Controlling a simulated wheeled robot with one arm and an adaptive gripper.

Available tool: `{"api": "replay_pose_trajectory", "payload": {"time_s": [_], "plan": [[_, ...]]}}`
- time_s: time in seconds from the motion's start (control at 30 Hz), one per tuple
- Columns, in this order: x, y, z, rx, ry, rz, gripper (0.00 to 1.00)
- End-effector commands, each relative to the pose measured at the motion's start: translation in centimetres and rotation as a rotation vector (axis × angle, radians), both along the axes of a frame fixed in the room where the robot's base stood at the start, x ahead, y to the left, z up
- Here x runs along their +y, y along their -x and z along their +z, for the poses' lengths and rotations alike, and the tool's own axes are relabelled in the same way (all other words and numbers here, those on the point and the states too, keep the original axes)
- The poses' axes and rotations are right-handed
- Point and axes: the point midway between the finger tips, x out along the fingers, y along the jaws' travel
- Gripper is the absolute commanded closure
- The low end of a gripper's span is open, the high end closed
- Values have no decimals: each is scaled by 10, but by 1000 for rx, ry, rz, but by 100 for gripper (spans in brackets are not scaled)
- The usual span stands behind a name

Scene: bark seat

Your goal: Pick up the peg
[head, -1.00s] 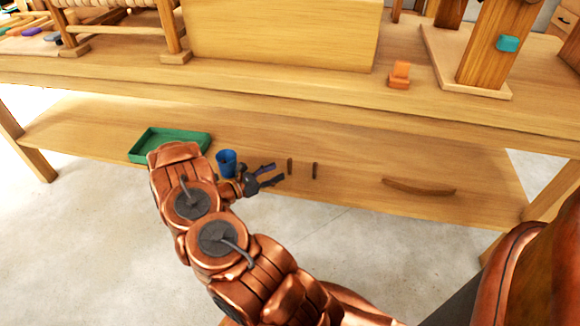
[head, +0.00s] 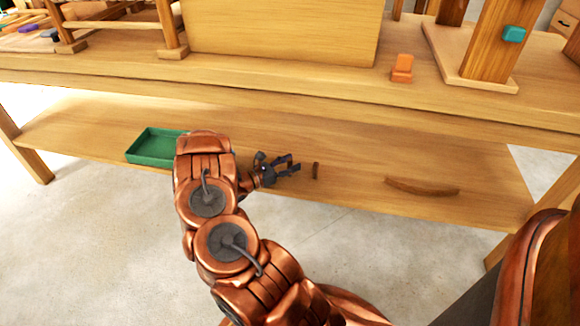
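A short dark brown peg (head: 315,171) stands upright on the lower shelf, just right of my gripper. My gripper (head: 294,163) reaches in from the left, low over the shelf, with its dark fingers pointing right. The fingers look spread apart, and the visible peg is beyond their tips, not touched. A second similar peg stood where the fingers now are; it is hidden by or between them, and I cannot tell if they touch it.
A green tray (head: 131,154) lies on the shelf to the left, partly behind my arm. A curved brown wooden piece (head: 422,188) lies to the right on the shelf (head: 470,165).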

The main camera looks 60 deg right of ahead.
Motion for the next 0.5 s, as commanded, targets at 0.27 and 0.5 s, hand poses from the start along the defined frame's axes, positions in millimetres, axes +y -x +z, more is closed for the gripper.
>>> {"api": "replay_pose_trajectory", "payload": {"time_s": [0.27,0.5], "plan": [[0,0,0,0,0,0,85],[0,0,0,0,0,0,97]]}}
